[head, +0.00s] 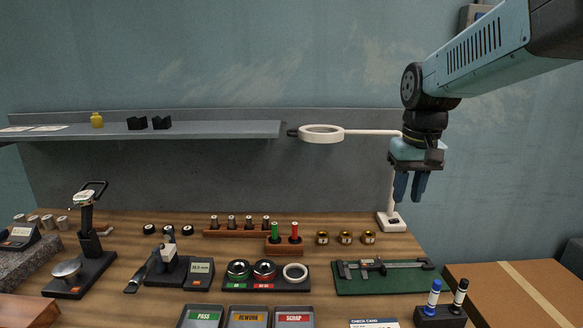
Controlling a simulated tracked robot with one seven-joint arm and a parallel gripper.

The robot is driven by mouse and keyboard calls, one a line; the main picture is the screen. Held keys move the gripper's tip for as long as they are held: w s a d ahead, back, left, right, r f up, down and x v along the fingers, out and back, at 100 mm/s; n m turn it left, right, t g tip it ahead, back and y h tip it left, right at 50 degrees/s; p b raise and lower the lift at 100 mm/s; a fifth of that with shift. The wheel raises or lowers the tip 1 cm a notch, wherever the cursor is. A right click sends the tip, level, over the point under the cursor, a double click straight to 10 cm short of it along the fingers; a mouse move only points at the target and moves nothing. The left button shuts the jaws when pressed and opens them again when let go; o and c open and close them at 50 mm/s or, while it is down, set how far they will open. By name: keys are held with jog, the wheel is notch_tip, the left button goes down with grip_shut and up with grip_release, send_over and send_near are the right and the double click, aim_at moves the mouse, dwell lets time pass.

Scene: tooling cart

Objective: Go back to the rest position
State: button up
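My gripper (409,196) hangs from my arm at the upper right in the head view, fingers pointing down. Its two blue fingers stand apart with a gap between them, and nothing shows in the gap. It is in the air above the right part of the wooden bench (330,222), in front of the white lamp stand, and appears to touch nothing. My arm reaches in from the upper right corner.
A ring lamp (322,140) extends left beside my gripper. Below are a caliper on a green mat (385,288), brass rings (345,238), a red-and-green plug block (284,246) and trays (247,317). A shelf (220,130) runs along the wall. A cardboard box (515,290) stands right.

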jog(key=s+t, duration=0.4)
jog(key=s, duration=0.8)
jog(key=shift+s+a+f, duration=0.15)
jog(key=shift+s+f, duration=0.1)
jog(key=shift+f, duration=0.05)
dwell(0.4)
